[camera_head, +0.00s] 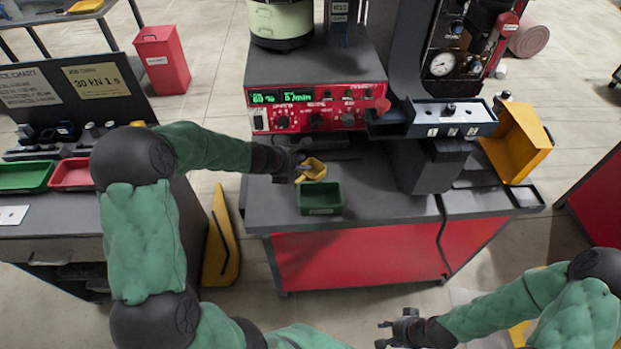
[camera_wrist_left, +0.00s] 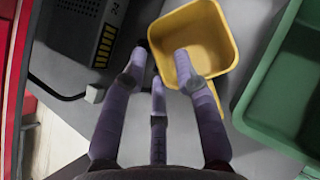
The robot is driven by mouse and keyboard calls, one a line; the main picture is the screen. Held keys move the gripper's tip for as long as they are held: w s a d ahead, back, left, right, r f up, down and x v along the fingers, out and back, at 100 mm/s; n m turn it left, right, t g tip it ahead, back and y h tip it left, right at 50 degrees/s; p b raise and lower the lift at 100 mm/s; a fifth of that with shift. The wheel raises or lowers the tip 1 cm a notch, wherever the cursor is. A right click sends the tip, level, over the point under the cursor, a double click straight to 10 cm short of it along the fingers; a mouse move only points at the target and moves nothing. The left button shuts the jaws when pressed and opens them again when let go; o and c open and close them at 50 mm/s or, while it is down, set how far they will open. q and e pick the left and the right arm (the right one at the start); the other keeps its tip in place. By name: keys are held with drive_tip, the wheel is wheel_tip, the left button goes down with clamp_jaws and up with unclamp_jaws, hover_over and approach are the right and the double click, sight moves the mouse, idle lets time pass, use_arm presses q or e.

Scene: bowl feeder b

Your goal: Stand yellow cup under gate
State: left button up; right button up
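The yellow cup (camera_head: 313,170) stands on the grey bench top, just behind and left of the green bin (camera_head: 320,198). My left gripper (camera_head: 301,166) is at its left side. In the left wrist view the yellow cup (camera_wrist_left: 207,35) is open toward the camera. My left gripper (camera_wrist_left: 160,58) has its fingers spread; the right finger overlaps the cup's opening and the left finger is outside it. Contact cannot be told. A dark chute with a red piece (camera_head: 382,105) juts out above the bench; which part is the gate is unclear. My right gripper (camera_head: 384,335) is open and empty, off the bench.
The red control panel (camera_head: 318,110) stands behind the cup. A dark column (camera_head: 430,165) and a grey tray (camera_head: 452,115) are to the right, with a yellow bin (camera_head: 518,140) beyond. The bench between green bin and column is clear.

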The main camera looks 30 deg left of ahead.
use_arm(q)
drive_tip(key=shift+b+x, duration=0.3)
drive_tip(key=shift+x, duration=0.8)
clamp_jaws()
drive_tip(key=shift+r, duration=0.15)
